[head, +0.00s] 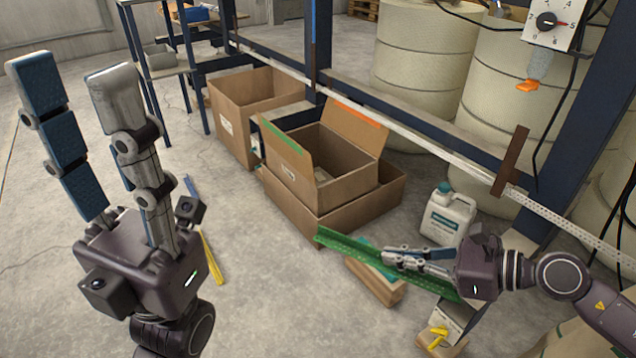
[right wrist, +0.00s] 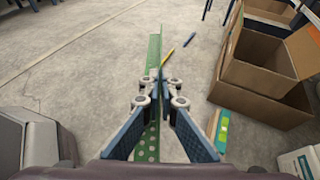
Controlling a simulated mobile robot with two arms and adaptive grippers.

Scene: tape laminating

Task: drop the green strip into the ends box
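A long green perforated strip (head: 345,244) is between the fingers of my right gripper (head: 392,255). It juts out past the fingertips toward the boxes. In the right wrist view the strip (right wrist: 154,52) runs away between the shut fingertips (right wrist: 160,82). That box has a green-edged and an orange-edged flap, stands open, and sits in a wider low box (head: 350,210). I cannot read which box is the ends box. My left gripper (head: 76,80) is open, empty, fingers up, at the left.
Another open cardboard box (head: 232,125) stands behind. A white jug (head: 447,217) and a small brown carton (head: 374,282) are near my right gripper. A rail (head: 400,129) crosses above the boxes. Yellow and blue pieces (head: 209,256) lie on the floor. Floor left of the boxes is mostly clear.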

